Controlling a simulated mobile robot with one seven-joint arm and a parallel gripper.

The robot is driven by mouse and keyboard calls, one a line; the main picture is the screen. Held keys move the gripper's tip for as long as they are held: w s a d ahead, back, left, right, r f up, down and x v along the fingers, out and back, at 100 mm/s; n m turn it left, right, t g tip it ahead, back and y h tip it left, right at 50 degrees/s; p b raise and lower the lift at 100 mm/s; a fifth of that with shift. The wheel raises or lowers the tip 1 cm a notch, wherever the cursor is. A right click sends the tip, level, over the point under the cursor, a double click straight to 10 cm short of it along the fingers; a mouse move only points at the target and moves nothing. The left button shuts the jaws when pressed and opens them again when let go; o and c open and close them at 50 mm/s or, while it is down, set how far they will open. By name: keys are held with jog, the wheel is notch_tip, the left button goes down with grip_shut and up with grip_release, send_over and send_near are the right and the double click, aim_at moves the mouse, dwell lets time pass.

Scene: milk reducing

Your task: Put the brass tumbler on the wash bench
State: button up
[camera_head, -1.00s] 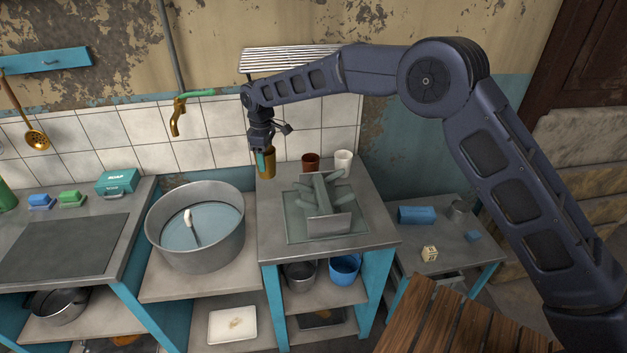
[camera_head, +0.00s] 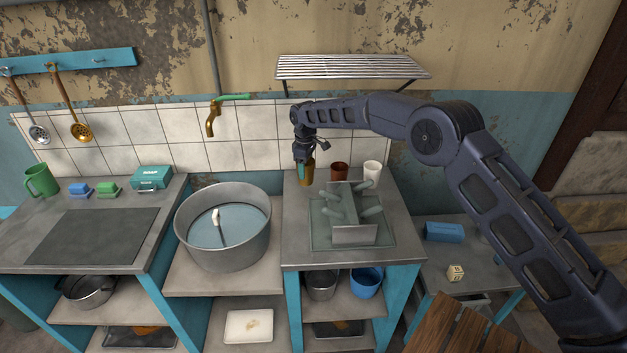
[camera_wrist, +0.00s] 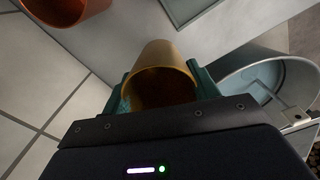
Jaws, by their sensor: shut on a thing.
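The brass tumbler (camera_head: 307,176) is at the back left corner of the middle counter (camera_head: 296,235), beside the tiled wall. My gripper (camera_head: 304,168) is shut on it from above. In the wrist view the tumbler (camera_wrist: 158,58) sits between the two green fingers of my gripper (camera_wrist: 165,88), its open rim towards the camera. I cannot tell whether its base touches the counter. Which surface is the wash bench is not marked; a bench at left (camera_head: 35,253) holds a teal soap box (camera_head: 151,178), and a low bench (camera_head: 185,280) holds a round metal basin (camera_head: 223,255).
A red-brown cup (camera_head: 339,172) and a white cup (camera_head: 372,172) stand right of the tumbler. A drying rack (camera_head: 353,235) is in front of them. A brass tap (camera_head: 211,122) hangs above the basin. A wall shelf (camera_head: 350,68) is above my arm.

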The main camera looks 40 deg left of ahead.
jog(key=shift+f, duration=2.35)
jog(key=shift+f, duration=0.2)
jog(key=o, duration=1)
jog(key=shift+r, duration=0.1)
jog(key=shift+r, duration=3.85)
